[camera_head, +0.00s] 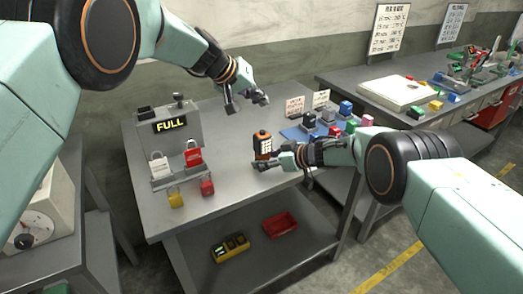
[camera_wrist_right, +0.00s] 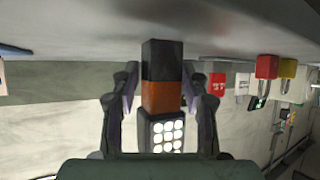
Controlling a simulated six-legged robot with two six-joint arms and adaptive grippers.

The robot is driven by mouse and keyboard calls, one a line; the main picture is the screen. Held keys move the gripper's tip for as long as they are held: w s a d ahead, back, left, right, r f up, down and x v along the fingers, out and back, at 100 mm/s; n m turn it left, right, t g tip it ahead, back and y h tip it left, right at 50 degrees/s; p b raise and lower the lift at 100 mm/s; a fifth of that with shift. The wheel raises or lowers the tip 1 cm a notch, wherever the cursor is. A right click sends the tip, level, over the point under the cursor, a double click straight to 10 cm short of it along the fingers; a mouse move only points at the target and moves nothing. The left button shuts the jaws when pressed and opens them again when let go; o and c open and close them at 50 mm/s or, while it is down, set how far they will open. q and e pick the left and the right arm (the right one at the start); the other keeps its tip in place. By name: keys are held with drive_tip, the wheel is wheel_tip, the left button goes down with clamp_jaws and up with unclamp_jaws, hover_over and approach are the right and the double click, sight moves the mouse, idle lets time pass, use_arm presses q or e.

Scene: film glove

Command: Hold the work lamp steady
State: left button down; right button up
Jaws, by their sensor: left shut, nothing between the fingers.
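The work lamp (camera_head: 263,145) is a small block with an orange and black casing and a grid of white lights. It appears upright near the right part of the grey bench. In the right wrist view the lamp (camera_wrist_right: 162,95) appears upside down, with its lights near the palm. My right gripper (camera_head: 258,165) is at the lamp's lower part. Its fingers lie along both sides of the orange and black part and appear closed on it. My left gripper (camera_head: 247,103) is above the back of the bench, shut and empty, apart from the lamp.
A grey station with a FULL sign (camera_head: 170,125) holds white and red padlocks; a yellow padlock (camera_head: 176,198) and a red one (camera_head: 207,187) are in front. Coloured blocks on a blue mat (camera_head: 296,133) lie right of the lamp. A lower shelf holds red (camera_head: 281,225) and yellow bins.

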drive_tip(key=o, duration=0.4)
drive_tip(key=shift+d, duration=0.1)
